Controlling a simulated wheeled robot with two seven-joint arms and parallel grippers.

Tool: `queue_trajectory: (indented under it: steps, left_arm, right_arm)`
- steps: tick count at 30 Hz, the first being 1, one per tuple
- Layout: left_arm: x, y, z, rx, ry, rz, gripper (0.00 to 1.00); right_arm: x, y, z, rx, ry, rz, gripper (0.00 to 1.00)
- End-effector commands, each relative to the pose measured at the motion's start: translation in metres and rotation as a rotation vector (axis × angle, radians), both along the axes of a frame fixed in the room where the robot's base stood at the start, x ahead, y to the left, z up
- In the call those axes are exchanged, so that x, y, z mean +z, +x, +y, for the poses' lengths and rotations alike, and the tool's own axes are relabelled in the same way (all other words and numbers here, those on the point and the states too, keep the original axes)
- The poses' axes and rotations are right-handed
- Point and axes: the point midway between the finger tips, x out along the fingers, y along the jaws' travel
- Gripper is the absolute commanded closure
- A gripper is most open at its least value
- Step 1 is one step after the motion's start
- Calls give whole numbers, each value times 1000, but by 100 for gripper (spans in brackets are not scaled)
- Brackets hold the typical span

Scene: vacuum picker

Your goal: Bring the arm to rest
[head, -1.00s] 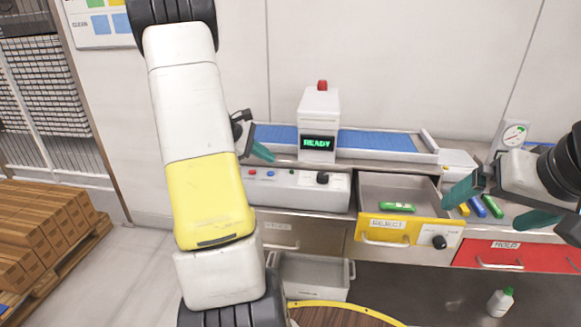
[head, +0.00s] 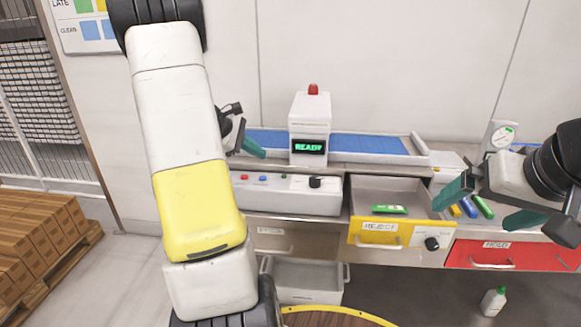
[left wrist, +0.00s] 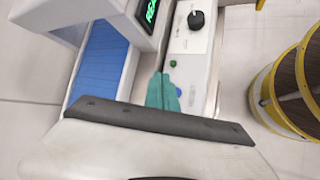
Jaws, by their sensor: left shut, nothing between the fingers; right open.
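My left arm (head: 178,125) stands large in the left half of the head view. My left gripper (head: 255,150) shows teal fingertips behind it, close to the left part of the blue conveyor and above the control box. In the left wrist view the left gripper (left wrist: 163,92) is shut and empty, over the control box edge. My right gripper (head: 485,205) is open at the right, with teal fingers spread. It is in front of the counter near the reject drawer's right side.
The yellow-fronted reject drawer (head: 400,233) is open with a green item (head: 389,209) inside. The red hold drawer (head: 500,255) appears shut. A scanner (head: 309,125) reading READY spans the conveyor (head: 370,144). The control box (head: 285,194) stands in front. A grey bin (head: 305,280) and green-capped bottle (head: 493,301) are below.

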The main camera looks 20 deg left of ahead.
Motion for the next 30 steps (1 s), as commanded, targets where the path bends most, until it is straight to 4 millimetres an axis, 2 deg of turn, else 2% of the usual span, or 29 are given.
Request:
queue_trajectory:
  steps: [5,8,11,15,18,21,24,27,30]
  left_arm:
    - [3,-1,-4,-12,7,-4,100]
    - [17,-8,-24,-77,49,-21,100]
    - [43,-26,-64,-213,137,-58,100]
    - [77,-72,-127,-469,322,-135,100]
    - [93,-110,-164,-653,469,-201,100]
    - [104,-149,-191,-828,623,-275,100]
    - [109,-186,-209,-989,783,-354,100]
    - [109,-215,-219,-1119,928,-424,100]
    - [108,-234,-222,-1209,1042,-478,100]
  right_arm:
    - [0,0,0,0,0,0,0]
    - [0,0,0,0,0,0,0]
    - [0,0,0,0,0,0,0]
    - [0,0,0,0,0,0,0]
    - [0,0,0,0,0,0,0]
    - [0,0,0,0,0,0,0]
    - [0,0,0,0,0,0,0]
    - [0,0,0,0,0,0,0]
    - [0,0,0,0,0,0,0]
